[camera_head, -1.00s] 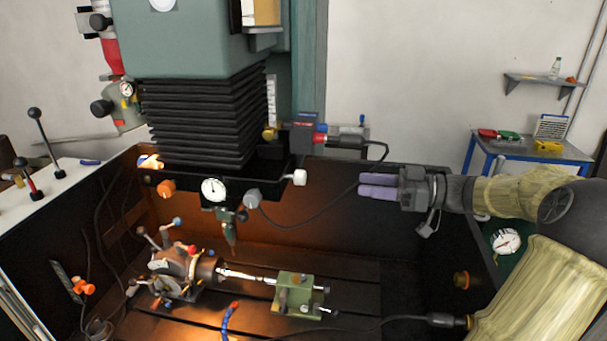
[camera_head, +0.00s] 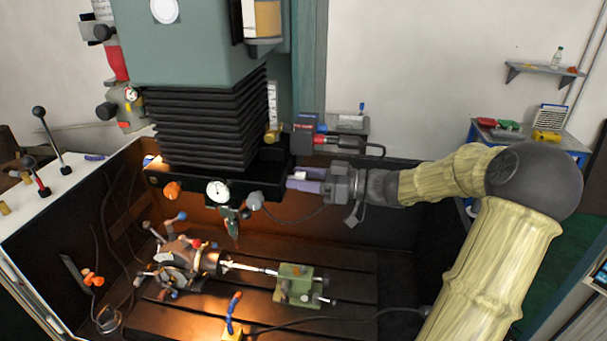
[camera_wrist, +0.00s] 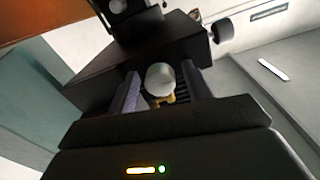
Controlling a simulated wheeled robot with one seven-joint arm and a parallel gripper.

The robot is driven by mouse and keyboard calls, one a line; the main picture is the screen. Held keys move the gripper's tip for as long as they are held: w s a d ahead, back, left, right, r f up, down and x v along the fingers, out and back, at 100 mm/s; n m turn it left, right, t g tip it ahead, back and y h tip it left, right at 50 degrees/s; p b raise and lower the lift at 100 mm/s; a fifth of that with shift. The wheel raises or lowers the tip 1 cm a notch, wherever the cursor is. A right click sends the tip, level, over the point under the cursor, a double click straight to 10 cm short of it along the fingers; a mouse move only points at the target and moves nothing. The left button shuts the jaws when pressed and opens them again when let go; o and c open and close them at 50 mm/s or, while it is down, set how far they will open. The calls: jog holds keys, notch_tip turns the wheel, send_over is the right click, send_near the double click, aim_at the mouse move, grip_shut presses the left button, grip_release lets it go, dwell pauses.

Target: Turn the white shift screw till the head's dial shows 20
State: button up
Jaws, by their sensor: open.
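The white shift screw (camera_head: 299,175) sticks out from the right side of the black head block (camera_head: 268,188), under the bellows. My gripper (camera_head: 297,181) has come to it from the right. In the wrist view the white rounded end of the screw (camera_wrist: 160,77) sits between my two open fingers (camera_wrist: 163,92), with gaps visible at its sides. The head's round white dial (camera_head: 218,191) is on the front of the block; its reading is too small to tell.
A grey knob (camera_head: 255,200) and an orange knob (camera_head: 172,190) are on the block's front. A red and blue connector (camera_head: 308,137) with a cable is just above my gripper. Below are the indexing chuck (camera_head: 180,262) and a green tailstock (camera_head: 294,285).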

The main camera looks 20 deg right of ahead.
jog(key=c, duration=1)
jog(key=shift+o, duration=0.2)
jog(key=shift+m, duration=0.4)
jog(key=m+b, duration=0.1)
jog(key=m, duration=0.1)
jog(key=shift+m, duration=0.3)
jog(key=m, duration=0.3)
jog(key=shift+m, duration=0.3)
jog(key=m, duration=0.3)
jog(key=shift+m+g+p, duration=0.3)
jog(key=shift+m+p, duration=0.2)
jog(key=shift+m, duration=1.4)
